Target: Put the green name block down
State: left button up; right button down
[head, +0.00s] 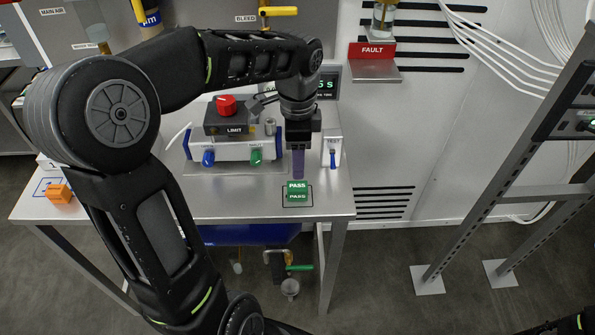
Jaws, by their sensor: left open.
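The green name block (297,196) reads PASS and sits on the steel table (235,207) near its front right corner. It appears to rest inside a dark outlined rectangle there. My left gripper (298,177) points straight down just above and behind the block in the picture. Its jaws are open, and its purplish fingers show edge-on, so the gap between them is hard to see. I cannot tell whether a finger still touches the block. My right gripper is out of view; only a bit of my right arm shows at the bottom right corner.
A white rig with a LIMIT box, red knob (227,105), and blue and green parts stands behind and left of the block. A white holder (331,146) stands close right of my gripper. An orange block (59,194) lies at the table's left. A metal frame rises at right.

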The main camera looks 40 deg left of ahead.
pick_arm(q)
jog(key=shift+r, duration=0.8)
